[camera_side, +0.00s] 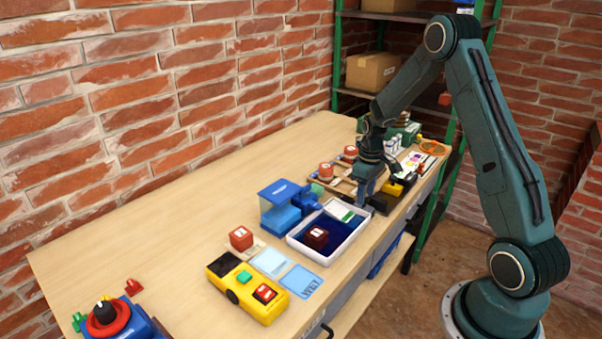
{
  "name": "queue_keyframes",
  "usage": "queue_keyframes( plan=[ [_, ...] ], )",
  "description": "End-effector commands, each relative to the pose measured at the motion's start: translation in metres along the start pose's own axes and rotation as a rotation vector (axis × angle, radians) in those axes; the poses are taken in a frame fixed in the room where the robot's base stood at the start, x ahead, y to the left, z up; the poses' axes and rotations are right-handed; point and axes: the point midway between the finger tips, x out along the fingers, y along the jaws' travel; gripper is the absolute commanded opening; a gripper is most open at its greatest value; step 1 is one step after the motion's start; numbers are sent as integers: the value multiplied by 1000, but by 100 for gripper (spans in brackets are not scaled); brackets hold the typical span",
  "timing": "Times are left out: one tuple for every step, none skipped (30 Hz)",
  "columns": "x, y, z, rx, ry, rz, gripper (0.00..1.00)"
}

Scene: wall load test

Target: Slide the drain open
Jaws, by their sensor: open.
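My gripper (372,196) is at the far right corner of a white-rimmed tray (301,246), low over the table. Its fingers are small and dark here, and whether they touch anything cannot be told. The tray has a dark blue inside, with a dark red block (317,237) and a white-and-green piece at its far end. A blue device (281,213) with a boxy top stands at the tray's left. I cannot tell for sure which part is the drain or its slide.
A yellow box with green and red buttons (247,288), a red block (241,238) and pale blue cards (297,281) lie nearer on the table (150,230). Several small items crowd the far end. A brick wall runs along the left. The table's left middle is clear.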

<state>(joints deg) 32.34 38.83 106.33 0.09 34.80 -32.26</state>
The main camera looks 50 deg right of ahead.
Motion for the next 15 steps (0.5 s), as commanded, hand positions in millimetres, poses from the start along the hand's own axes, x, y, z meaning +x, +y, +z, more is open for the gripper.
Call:
queue_keyframes(
  plan=[
    [-4, 0, 0, -1, 2, 1, 42],
    [-5, 0, 0, -1, 2, 1, 42],
    [-7, 0, 0, -1, 2, 1, 42],
    [-9, 0, 0, -1, 2, 0, 42],
    [-10, 0, 0, -1, 2, 0, 42],
    [-13, 0, 0, -1, 1, 0, 42],
    [-15, 0, 0, -1, 1, 0, 42],
    [-16, 0, 0, -2, 1, 0, 42],
    [-19, 0, -1, -2, 2, 0, 42],
    [-20, 0, -1, -2, 2, 0, 42],
    [-22, 0, -1, -2, 2, 0, 42],
    [-24, -1, 0, -2, 1, 0, 42],
    [-26, -1, 0, -2, 1, -1, 42],
    [-27, -1, 0, -2, 1, -1, 42],
    [-30, -1, 0, -2, 1, -1, 42]
  ],
)
